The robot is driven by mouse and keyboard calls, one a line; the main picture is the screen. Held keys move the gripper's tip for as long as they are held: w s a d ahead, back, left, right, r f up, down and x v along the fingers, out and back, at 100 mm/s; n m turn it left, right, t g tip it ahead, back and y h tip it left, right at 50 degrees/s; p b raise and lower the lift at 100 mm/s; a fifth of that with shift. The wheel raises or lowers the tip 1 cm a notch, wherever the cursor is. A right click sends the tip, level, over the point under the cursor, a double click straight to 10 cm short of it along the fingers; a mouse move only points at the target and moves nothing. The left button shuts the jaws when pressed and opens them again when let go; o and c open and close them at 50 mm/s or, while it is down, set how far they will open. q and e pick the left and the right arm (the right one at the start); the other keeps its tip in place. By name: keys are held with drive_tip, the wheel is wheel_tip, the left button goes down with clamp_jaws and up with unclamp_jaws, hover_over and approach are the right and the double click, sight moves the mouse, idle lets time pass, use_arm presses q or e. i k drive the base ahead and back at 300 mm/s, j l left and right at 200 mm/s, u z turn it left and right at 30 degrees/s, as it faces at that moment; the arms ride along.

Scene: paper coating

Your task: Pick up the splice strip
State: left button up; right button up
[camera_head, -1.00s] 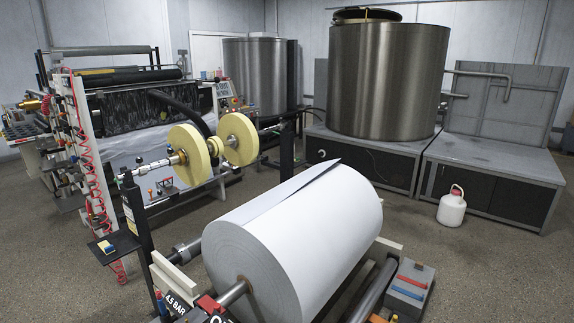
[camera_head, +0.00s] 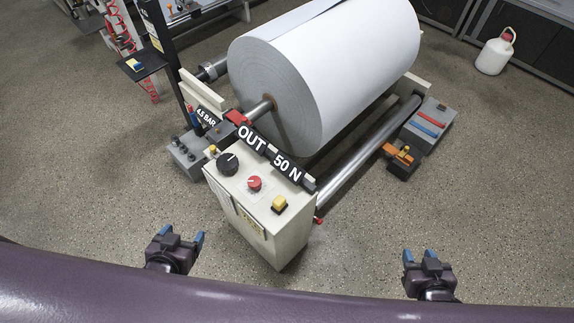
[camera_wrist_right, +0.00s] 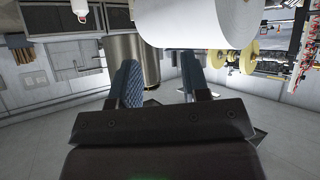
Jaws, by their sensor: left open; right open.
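No piece is plainly labelled as the splice strip. A grey tray (camera_head: 443,113) right of the paper roll holds a red strip (camera_head: 432,119) and a blue strip (camera_head: 423,129); I cannot tell whether either is the splice strip. My left gripper (camera_head: 182,235) is open and empty, low in the head view, left of the control box. My right gripper (camera_head: 419,256) is open and empty, low on the right, well apart from the tray. Its two blue fingers also show in the right wrist view (camera_wrist_right: 160,75), with nothing between them.
The large white paper roll (camera_head: 350,50) lies on its stand. The control box (camera_head: 255,205) with knobs stands between my grippers. An orange and black tool (camera_head: 402,158) lies beside the tray. A white jug (camera_head: 494,55) stands on the floor.

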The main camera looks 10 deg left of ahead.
sight(433, 121)
drive_tip(key=l+z, duration=0.3)
drive_tip(key=l, duration=0.75)
drive_tip(key=i+l+z, duration=0.35)
drive_tip(key=i, duration=0.3)
drive_tip(key=i+j+z, duration=0.1)
drive_tip(key=i+j, duration=0.15)
